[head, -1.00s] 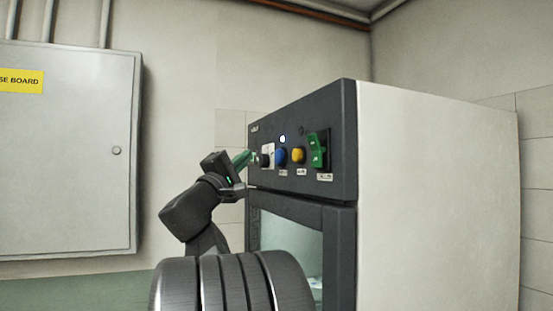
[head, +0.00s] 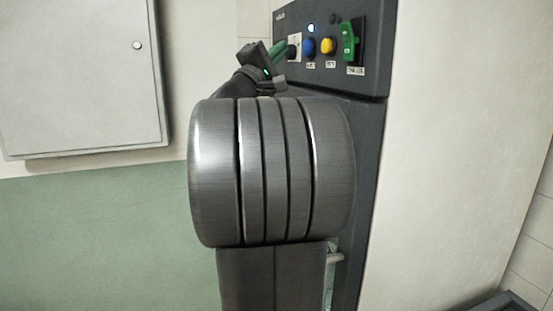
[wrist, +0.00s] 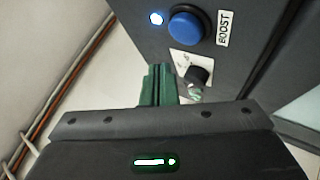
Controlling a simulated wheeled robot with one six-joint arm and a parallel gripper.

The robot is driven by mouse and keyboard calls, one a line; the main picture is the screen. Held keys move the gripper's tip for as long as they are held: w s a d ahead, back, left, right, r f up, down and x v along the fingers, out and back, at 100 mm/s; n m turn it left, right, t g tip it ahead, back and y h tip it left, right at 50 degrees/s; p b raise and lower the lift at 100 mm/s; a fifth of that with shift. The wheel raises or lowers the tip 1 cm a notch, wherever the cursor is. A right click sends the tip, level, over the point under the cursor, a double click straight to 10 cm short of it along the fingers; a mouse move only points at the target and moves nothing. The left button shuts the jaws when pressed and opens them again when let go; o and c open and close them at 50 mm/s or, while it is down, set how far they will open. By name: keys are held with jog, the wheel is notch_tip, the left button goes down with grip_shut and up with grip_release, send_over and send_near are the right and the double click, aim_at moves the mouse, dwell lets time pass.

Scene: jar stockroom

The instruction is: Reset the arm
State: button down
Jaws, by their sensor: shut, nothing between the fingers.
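My gripper (head: 279,49) is raised at the upper left of the machine's dark control panel (head: 376,68). Its green fingers (wrist: 158,84) are shut with nothing between them. In the wrist view the fingertips are close to a black knob (wrist: 199,77) on a white plate; I cannot tell whether they touch it. A blue button (wrist: 188,25) marked BOOST sits beyond the knob, beside a lit white lamp (wrist: 157,18). In the head view my arm hides much of the machine's front below the panel.
The panel also carries a yellow button (head: 328,45) and a green switch (head: 350,42). The machine's pale side wall (head: 450,150) fills the right. A grey wall cabinet (head: 80,80) hangs at the left. A dark-edged object (head: 505,303) shows at the bottom right.

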jog(key=shift+d+r+p, duration=0.1)
jog(key=shift+r+p, duration=0.15)
jog(key=shift+p, duration=0.15)
jog(key=s+a+b, duration=0.1)
jog(key=s+a, duration=0.1)
jog(key=a, duration=0.4)
jog(key=shift+f, duration=0.3)
jog(key=d+b, duration=0.1)
jog(key=d, duration=0.1)
jog(key=w+d+b, duration=0.1)
jog(key=d+b, duration=0.2)
jog(key=shift+w+d+f, duration=0.2)
jog(key=shift+w+d, duration=0.1)
jog(key=shift+w, duration=0.1)
